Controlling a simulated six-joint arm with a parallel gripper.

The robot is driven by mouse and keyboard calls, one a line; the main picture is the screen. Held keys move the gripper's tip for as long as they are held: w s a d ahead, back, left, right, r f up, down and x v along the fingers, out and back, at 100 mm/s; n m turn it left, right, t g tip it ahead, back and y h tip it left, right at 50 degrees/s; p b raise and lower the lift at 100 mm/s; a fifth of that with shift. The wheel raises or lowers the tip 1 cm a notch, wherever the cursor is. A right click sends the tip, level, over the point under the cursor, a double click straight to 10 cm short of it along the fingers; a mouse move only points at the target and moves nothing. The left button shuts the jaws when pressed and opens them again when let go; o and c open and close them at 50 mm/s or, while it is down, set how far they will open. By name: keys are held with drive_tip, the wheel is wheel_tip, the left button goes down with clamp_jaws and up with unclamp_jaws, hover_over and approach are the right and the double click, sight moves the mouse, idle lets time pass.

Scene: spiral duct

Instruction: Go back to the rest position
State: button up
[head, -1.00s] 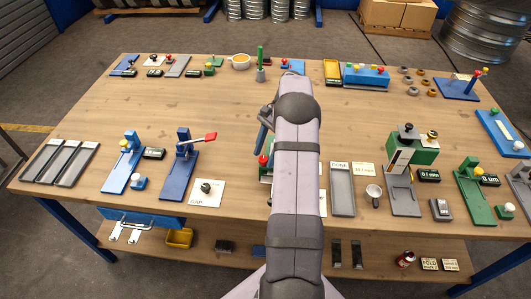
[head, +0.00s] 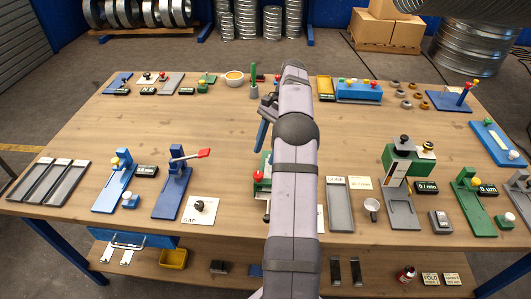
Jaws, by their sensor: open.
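My gripper (head: 262,132) shows only in part in the head view, to the left of my arm, above the middle of the wooden table (head: 215,120). Its dark wrist and a blue finger-like part stick out beside the arm. The fingertips are hard to make out, and I see nothing held. The gripper appears apart from the green fixture with a red knob (head: 259,176) below it in the picture. My arm hides part of that fixture and the middle of the table.
A blue stand with a red lever (head: 175,180) and a white plate with a black knob (head: 199,209) are left of the arm. The table's middle left is clear.

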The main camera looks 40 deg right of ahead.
idle(0.3)
drive_tip(key=s+a+r+n+g+h, duration=0.15)
drive_tip(key=a+n, duration=0.65)
drive_tip(key=a, duration=0.9)
drive_tip(key=s+a+f+n+h, duration=0.1)
drive_tip(key=s+a+n+h, duration=0.1)
drive_tip(key=s+a+n, duration=0.5)
drive_tip(key=s+a+f+n+t, duration=0.2)
drive_tip(key=s+a+f+n, duration=0.15)
drive_tip(key=s+a, duration=0.5)
wheel_tip(320, 180, down, 14)
drive_tip(key=s+d+b, duration=0.1)
drive_tip(key=d+b, duration=0.1)
drive_tip(key=b, duration=1.2)
drive_tip(key=shift+s+f+m+h, duration=0.25)
drive_tip(key=shift+s+m+h, duration=0.1)
drive_tip(key=shift+h, duration=0.1)
